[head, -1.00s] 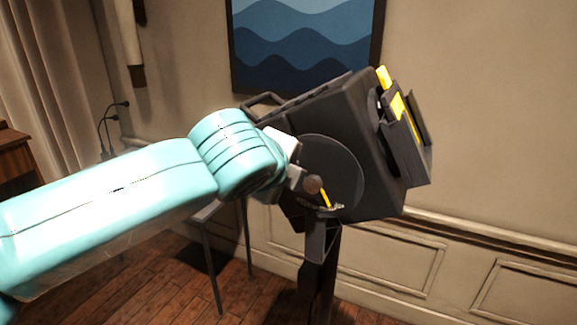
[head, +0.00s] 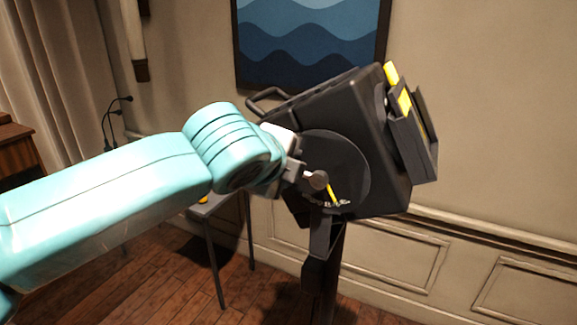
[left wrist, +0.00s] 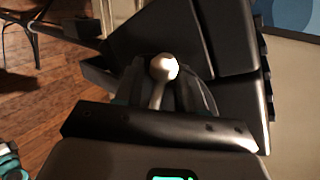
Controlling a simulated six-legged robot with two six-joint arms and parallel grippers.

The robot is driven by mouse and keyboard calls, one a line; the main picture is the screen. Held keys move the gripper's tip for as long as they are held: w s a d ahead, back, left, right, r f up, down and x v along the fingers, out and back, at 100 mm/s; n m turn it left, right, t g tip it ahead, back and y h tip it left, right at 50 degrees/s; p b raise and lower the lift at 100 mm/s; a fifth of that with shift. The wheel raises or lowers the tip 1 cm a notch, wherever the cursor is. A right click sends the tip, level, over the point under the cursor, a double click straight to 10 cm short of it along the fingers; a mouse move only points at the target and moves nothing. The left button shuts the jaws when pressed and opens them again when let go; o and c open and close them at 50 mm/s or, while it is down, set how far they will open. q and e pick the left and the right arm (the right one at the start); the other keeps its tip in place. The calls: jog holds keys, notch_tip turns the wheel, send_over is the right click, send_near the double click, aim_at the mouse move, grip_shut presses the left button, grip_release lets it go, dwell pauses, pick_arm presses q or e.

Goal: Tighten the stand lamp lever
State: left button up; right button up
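The stand lamp (head: 345,115) is a dark boxy head on a dark post, tilted up to the right. A round dark disc (head: 352,165) is on its near side. The lever, with a pale round knob (head: 317,180), is at the disc, beside a yellow pointer (head: 332,194) above a small scale. My left gripper (head: 299,172) is right at the lever. In the left wrist view the knob (left wrist: 163,67) and its shaft stand between dark shapes that seem to be my fingers; whether they press on it I cannot tell.
Yellow-marked flaps (head: 412,115) jut from the lamp's right side. A grey table (head: 215,207) stands behind my left arm. A thin microphone (head: 120,103) is at the left. A wave picture (head: 310,35) hangs on the wall behind. Wooden floor shows below.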

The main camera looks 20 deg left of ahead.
pick_arm(q)
jog(key=shift+d, duration=0.3)
jog(key=a+v, duration=0.1)
jog(key=v, duration=1.5)
jog(key=shift+d+b, duration=0.35)
jog(key=shift+s, duration=0.1)
jog(key=shift+r, duration=0.1)
